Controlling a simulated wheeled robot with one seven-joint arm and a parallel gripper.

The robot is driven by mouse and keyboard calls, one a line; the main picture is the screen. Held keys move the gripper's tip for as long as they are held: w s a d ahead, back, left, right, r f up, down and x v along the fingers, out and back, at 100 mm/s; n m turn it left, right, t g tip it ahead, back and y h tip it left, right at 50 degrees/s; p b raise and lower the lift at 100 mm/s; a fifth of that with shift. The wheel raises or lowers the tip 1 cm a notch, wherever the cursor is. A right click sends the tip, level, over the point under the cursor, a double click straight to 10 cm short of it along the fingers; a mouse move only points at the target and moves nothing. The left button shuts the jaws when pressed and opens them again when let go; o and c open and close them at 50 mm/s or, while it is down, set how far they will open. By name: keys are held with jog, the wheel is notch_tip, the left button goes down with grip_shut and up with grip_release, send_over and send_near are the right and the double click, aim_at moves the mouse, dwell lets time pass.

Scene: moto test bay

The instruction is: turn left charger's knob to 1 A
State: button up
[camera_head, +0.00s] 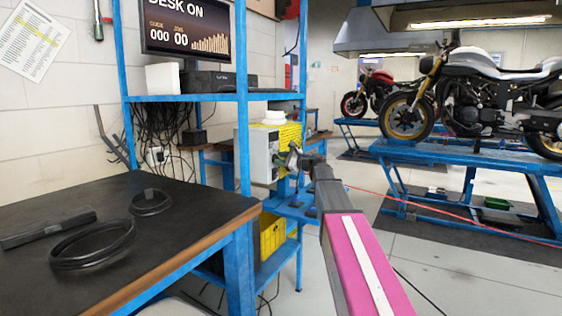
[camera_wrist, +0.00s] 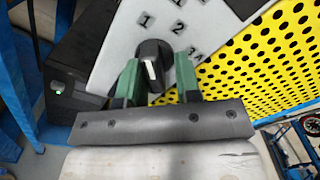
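A grey charger box (camera_head: 258,155) stands on the blue rack in front of a yellow perforated panel. In the wrist view its pale front plate (camera_wrist: 115,55) carries the printed numbers 1, 2 and 3 and a black knob (camera_wrist: 152,62). The knob has a white pointer line on its near face; which number it marks, I cannot tell. My gripper (camera_head: 292,160) is at the front of the box. In the wrist view my gripper's green fingers (camera_wrist: 158,77) are open, one on each side of the knob. A gap shows on the right; contact on the left is unclear.
A black box (camera_wrist: 75,72) lies left of the plate, and a blue rack post (camera_head: 242,100) rises beside the charger. The yellow perforated panel (camera_wrist: 255,70) is close on the right. A dark bench (camera_head: 185,210) with black cable coils stands at left.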

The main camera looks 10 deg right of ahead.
jog(key=shift+s+a+f, duration=0.1)
jog(key=shift+a+f, duration=0.2)
jog(key=shift+a, duration=0.05)
jog(key=v, duration=1.1)
jog(key=s+a+f+n+g+h, duration=0.2)
jog(key=s+f, duration=0.2)
jog(key=f, duration=0.5)
jog(key=s+a+f+n+g+h, duration=0.2)
jog(key=s+f+n, duration=0.15)
jog(key=f, duration=0.55)
jog(key=s+a+f+n+g+h, duration=0.2)
jog(key=s+f, duration=0.3)
jog(key=f, duration=0.4)
jog(key=s+d+f+n+g+h, duration=0.1)
jog(key=s+f+n+h, duration=0.3)
jog(key=s+f, duration=0.4)
jog(key=s+d+f+n+g+h, duration=0.2)
jog(key=s+f+n+g+h, duration=0.1)
jog(key=s+f, duration=0.6)
jog(key=shift+s+d+n+g+h, duration=0.3)
jog(key=shift+s+n+h, duration=0.45)
jog(key=shift+s+h, duration=0.2)
